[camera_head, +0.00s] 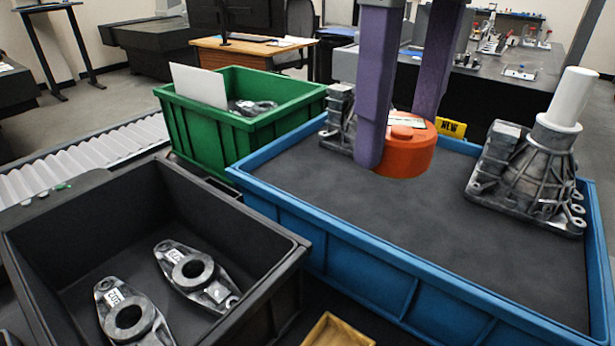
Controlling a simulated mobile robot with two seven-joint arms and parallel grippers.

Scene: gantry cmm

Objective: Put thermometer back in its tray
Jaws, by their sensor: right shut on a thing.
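An orange round device (412,157), which I take to be the thermometer, has a pale label and a raised cap on top. My right gripper (398,140), with two long purple fingers, comes down from above and is shut on it. The device is over the far part of the blue bin (345,250); whether it touches the bin's dark floor I cannot tell. A small wooden tray (326,334) shows partly at the bottom edge and is cut off by the frame. My left gripper is not in view.
A grey casting with a white cylinder (520,180) stands at the blue bin's right. Another casting (341,118) is behind the left finger. A black bin (272,283) holds two flanged parts; a green bin (205,135) is behind.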

